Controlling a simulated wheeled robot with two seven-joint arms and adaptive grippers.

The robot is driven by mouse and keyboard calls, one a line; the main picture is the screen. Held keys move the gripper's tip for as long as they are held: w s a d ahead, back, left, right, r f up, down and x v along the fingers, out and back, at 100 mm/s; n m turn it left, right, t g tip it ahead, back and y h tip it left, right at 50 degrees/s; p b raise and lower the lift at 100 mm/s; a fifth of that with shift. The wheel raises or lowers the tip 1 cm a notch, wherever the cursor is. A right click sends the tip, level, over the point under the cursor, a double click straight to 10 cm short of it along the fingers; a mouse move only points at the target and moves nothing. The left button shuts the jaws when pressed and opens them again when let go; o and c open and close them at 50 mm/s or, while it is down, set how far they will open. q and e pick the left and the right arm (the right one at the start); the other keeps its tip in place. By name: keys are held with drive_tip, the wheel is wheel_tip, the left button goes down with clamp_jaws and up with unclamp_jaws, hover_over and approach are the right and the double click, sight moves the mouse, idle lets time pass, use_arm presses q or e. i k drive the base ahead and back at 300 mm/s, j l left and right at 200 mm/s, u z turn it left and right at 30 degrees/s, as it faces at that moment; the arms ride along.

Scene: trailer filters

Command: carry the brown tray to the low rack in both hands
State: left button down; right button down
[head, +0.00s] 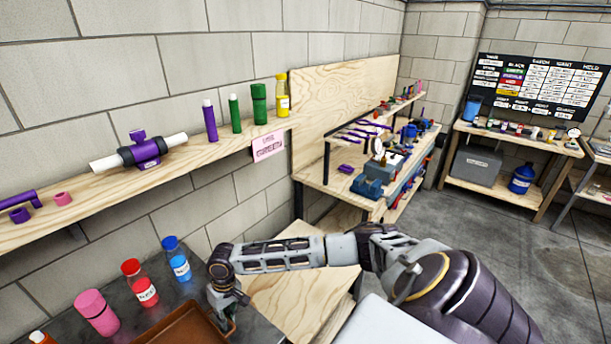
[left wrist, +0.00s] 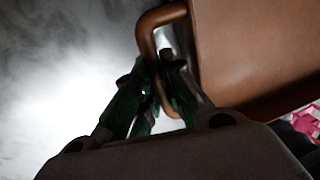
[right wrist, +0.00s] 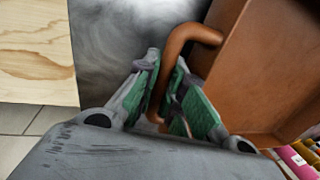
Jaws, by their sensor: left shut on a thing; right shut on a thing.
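The brown tray (head: 185,328) shows at the bottom of the head view, over the dark counter; its near part is cut off by the frame. My right gripper (head: 228,308) is at the tray's right end. In the right wrist view my right gripper (right wrist: 165,105) is shut on the tray's handle, with the tray wall (right wrist: 245,75) beside it. In the left wrist view my left gripper (left wrist: 155,95) is shut on the other handle of the tray (left wrist: 255,50). The left gripper is out of the head view. I cannot make out which piece is the low rack.
On the dark counter (head: 205,264) stand a pink container (head: 97,312), a red bottle (head: 139,283) and a blue bottle (head: 176,259). A wooden shelf (head: 110,195) runs along the wall above. A plywood surface (head: 290,300) lies right of the counter. Grey floor (head: 470,225) is open farther right.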

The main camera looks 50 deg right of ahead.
sight(306, 277)
drive_tip(key=l+z, duration=0.1)
drive_tip(key=l, duration=0.45)
drive_tip(key=i+l, duration=0.1)
drive_tip(key=l, duration=0.4)
drive_tip(key=i+l+z, duration=0.15)
drive_tip(key=l, duration=0.4)
drive_tip(key=l+z, duration=0.1)
drive_tip(key=l, duration=0.4)
drive_tip(key=i+l+z, duration=0.1)
drive_tip(key=l, duration=0.4)
